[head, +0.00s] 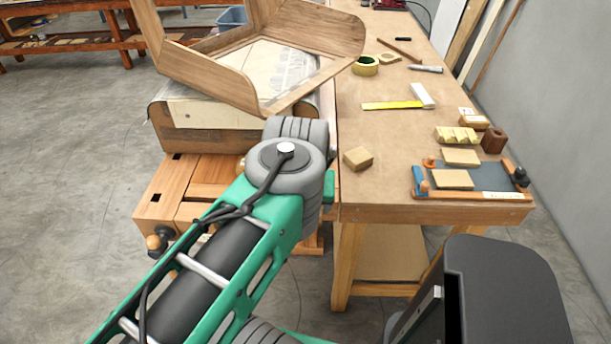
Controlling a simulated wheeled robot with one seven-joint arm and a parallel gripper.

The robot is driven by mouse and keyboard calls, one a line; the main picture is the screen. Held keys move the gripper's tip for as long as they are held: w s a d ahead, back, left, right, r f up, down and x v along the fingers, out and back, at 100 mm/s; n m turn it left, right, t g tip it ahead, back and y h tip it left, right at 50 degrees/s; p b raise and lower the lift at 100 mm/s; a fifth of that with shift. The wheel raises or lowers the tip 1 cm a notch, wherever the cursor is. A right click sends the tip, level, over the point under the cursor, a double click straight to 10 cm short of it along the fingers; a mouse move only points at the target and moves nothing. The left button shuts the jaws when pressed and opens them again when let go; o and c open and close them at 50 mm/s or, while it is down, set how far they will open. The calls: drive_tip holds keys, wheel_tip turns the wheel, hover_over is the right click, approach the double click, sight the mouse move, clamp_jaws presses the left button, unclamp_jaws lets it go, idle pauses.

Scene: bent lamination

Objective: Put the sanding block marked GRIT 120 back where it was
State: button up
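Several block-shaped pieces lie on the workbench (395,185); no GRIT 120 marking is readable on any. One tan block (358,158) sits alone near the bench's left edge. A small white label shows on the front wooden strip there. My arm rises from the lower left to a grey joint left of the lone block. My gripper is not visible.
Behind the tray stand a yellow ridged piece (457,134) and a brown cylinder (493,140). A yellow-and-white square (422,97) and a tape roll (365,66) lie farther back. A bent wooden frame (320,30) stands left of the bench. The bench's middle is mostly clear.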

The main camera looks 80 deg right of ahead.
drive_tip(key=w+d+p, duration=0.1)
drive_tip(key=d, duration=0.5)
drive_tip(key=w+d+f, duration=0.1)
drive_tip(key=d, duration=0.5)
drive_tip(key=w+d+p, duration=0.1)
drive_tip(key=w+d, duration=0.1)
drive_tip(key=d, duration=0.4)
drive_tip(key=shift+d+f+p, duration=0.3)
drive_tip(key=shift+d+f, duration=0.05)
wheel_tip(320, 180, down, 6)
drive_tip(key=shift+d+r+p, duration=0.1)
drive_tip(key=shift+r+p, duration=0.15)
drive_tip(key=shift+p, duration=0.05)
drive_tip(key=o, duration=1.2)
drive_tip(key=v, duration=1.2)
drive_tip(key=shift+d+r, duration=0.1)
